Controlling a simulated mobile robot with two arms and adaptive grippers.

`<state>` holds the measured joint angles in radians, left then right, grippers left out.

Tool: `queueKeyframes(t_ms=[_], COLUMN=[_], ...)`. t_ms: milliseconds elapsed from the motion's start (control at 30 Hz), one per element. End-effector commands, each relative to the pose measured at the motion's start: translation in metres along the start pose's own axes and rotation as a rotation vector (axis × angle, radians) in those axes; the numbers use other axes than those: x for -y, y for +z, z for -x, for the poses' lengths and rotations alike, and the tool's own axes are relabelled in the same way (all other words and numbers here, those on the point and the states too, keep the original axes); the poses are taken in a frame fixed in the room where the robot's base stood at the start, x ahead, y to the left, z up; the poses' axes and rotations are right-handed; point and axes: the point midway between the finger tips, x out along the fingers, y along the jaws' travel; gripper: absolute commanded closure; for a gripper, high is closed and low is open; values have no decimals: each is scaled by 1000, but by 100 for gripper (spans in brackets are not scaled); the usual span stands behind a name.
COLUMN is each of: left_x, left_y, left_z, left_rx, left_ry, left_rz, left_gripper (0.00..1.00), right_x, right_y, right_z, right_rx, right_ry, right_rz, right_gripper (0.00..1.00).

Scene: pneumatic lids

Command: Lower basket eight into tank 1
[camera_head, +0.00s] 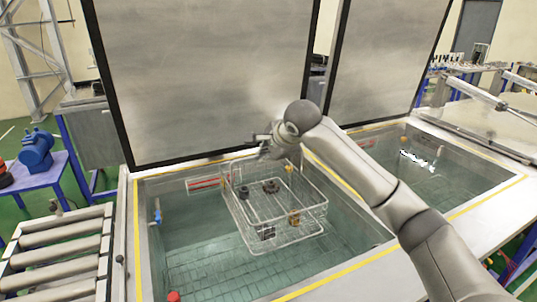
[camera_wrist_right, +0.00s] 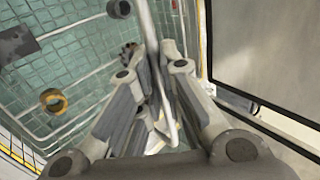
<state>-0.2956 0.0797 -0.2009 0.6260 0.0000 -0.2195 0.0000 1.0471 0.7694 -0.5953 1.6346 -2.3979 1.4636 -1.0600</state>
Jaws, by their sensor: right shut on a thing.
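The wire basket (camera_head: 272,207), taken as basket eight, hangs level over the left open tank (camera_head: 205,262), apparently tank 1. I see no number on either. Several small dark and brass parts lie in the basket. My right gripper (camera_head: 268,147) is shut on the basket's wire handle at its far side. In the right wrist view my right gripper (camera_wrist_right: 163,85) has its fingers closed around the metal wire (camera_wrist_right: 160,60), with a brass ring (camera_wrist_right: 53,101) in the basket beyond. The basket's lower part is within the tank opening; whether it touches the liquid I cannot tell. My left gripper is not in view.
Raised lids (camera_head: 205,75) stand behind both tanks. A second open tank (camera_head: 430,165) lies to the right, behind my right arm. A roller conveyor (camera_head: 60,250) is at left, and a blue valve (camera_head: 157,212) sits on the left tank wall.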

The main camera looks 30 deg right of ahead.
Motion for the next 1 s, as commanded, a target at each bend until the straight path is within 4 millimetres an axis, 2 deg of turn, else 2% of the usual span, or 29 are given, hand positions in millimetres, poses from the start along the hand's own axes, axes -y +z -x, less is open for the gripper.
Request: queueKeyframes(t_ms=[33,167,533,1000], left_x=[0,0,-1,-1], left_y=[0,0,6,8], left_z=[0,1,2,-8], left_rx=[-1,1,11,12], left_ry=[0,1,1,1], left_rz=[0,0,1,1], left_gripper=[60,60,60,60], right_x=[5,4,-24,-44], right_y=[0,0,0,0], right_z=[4,2,-25,-44], right_rx=[2,0,-2,2], right_ry=[-13,-13,-10,-5], right_rz=[-1,0,2,-2], right_gripper=[100,100,100,100])
